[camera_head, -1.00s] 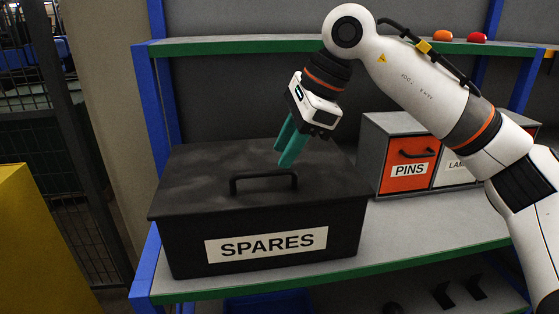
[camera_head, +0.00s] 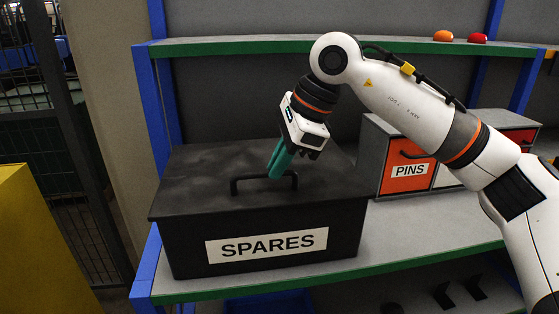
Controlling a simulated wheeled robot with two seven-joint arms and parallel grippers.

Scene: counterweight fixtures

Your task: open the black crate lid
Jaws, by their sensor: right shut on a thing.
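The black crate (camera_head: 188,243) with a white SPARES label stands on the grey shelf, its flat black lid (camera_head: 200,173) down on it. A black bar handle (camera_head: 238,184) rises from the lid. My right gripper (camera_head: 278,174) comes down from above, its teal fingers at the right part of the handle. The fingers are together, shut on the handle, and cover a piece of it. My left gripper is not in view.
A grey cabinet (camera_head: 372,150) with an orange PINS drawer (camera_head: 408,177) stands right of the crate, behind my right arm. An upper shelf (camera_head: 240,45) with green edge runs behind. A blue post (camera_head: 150,120) stands left. The shelf front right is bare.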

